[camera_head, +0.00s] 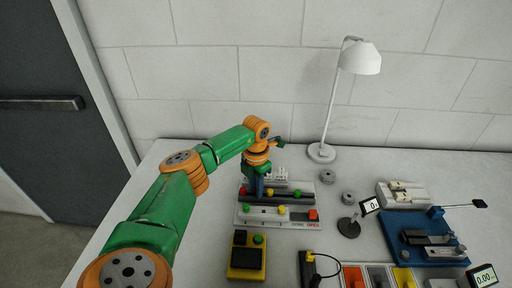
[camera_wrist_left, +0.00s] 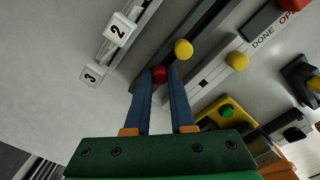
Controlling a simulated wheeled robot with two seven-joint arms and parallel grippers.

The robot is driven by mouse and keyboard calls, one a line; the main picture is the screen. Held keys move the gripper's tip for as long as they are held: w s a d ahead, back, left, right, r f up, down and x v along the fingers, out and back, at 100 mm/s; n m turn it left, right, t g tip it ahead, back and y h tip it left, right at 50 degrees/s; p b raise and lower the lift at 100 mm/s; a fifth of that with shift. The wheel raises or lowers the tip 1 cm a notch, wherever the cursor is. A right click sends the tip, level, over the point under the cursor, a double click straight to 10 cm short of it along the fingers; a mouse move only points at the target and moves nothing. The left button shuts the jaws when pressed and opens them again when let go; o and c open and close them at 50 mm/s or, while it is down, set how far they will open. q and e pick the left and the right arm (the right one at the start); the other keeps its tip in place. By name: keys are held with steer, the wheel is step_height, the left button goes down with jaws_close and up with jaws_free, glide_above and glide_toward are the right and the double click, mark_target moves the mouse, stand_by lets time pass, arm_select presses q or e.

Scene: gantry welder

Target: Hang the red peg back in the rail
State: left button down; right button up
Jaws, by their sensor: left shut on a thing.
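My left gripper (camera_wrist_left: 160,76) is shut on the red peg (camera_wrist_left: 159,75), whose round red head shows between the blue fingertips in the left wrist view. In the head view this gripper (camera_head: 259,192) points down over the dark rail (camera_wrist_left: 207,32), at the left part of the rail unit. A yellow peg head (camera_wrist_left: 183,49) is just beyond the red one. The red peg's shaft is hidden, and I cannot tell whether it touches the rail. My right gripper is not in view.
A white panel with a red button (camera_head: 313,214) lies in front of the rail. White number tags (camera_wrist_left: 117,34) stand behind it. A yellow box (camera_head: 247,262) with a green button is nearer. A lamp (camera_head: 322,152) and a blue fixture (camera_head: 398,222) are to the right.

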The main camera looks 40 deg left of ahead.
arm_select(q)
steer(key=c, duration=0.7)
jaws_free()
step_height(320, 180, up, 7)
steer(key=shift+r+b, duration=0.1)
steer(key=shift+b, duration=0.45)
